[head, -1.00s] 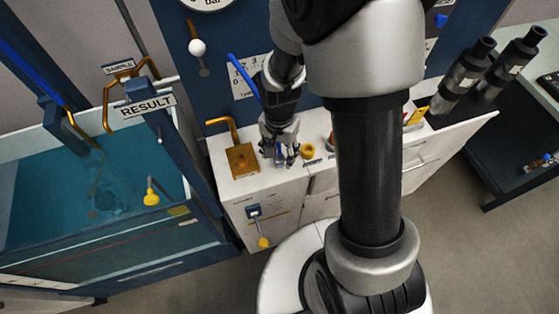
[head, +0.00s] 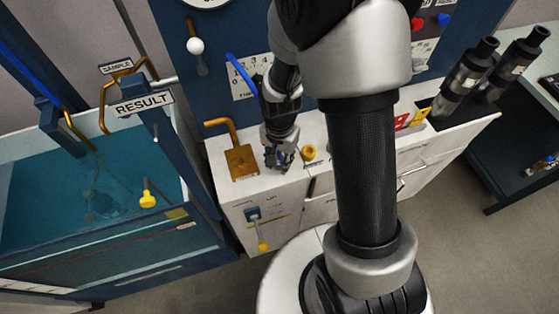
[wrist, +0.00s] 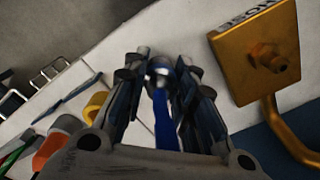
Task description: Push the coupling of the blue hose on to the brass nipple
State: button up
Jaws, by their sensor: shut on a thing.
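My gripper (head: 279,162) is above the white bench top, just right of the brass plate (head: 241,162). In the wrist view my gripper (wrist: 160,75) is shut on the blue hose (wrist: 165,125) close to its silver coupling (wrist: 159,68). The blue hose also shows beside my arm in the head view (head: 242,75). The brass plate (wrist: 242,55) carries the brass nipple (wrist: 279,63) in the wrist view. The coupling is apart from the nipple, to its left in the picture. The coupling is mostly hidden by my fingers in the head view.
A bent brass pipe (head: 222,123) rises behind the plate. A yellow cup-like part (head: 308,153) stands close to the right of my gripper. A water tank (head: 100,200) is at the left. Dark cylinders (head: 470,75) stand at the right.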

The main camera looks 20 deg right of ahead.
grip_shut()
